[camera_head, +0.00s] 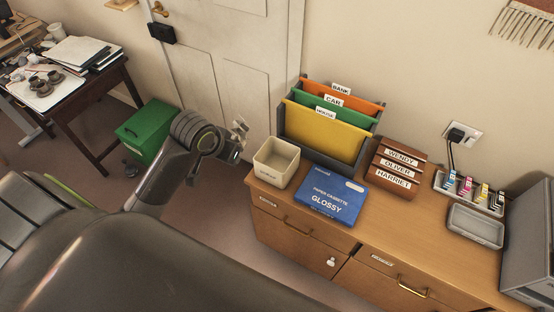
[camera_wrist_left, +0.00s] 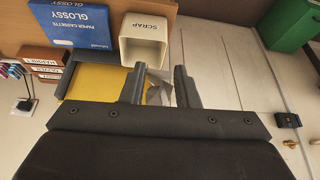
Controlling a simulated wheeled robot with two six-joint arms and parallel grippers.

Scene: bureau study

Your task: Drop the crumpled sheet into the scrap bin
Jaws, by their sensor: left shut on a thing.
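The crumpled sheet (camera_head: 239,127) is a small pale grey wad held at my left gripper (camera_head: 238,142). In the left wrist view the sheet (camera_wrist_left: 160,94) shows between the two fingers of the gripper (camera_wrist_left: 161,72), which is shut on it. The scrap bin (camera_head: 264,170) is a small open cream box with a label on its front, at the left end of the wooden cabinet. In the left wrist view the bin (camera_wrist_left: 146,28) reads SCRAP. In the head view the gripper is left of the bin, apart from it. My right gripper is not in view.
On the cabinet (camera_head: 420,243) stand a file rack (camera_head: 325,138), a blue paper box (camera_head: 330,199), a name-labelled wooden organizer (camera_head: 395,168), ink bottles and a grey tray (camera_head: 475,227). A green bin (camera_head: 140,135) stands on the floor near the door (camera_head: 243,84).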

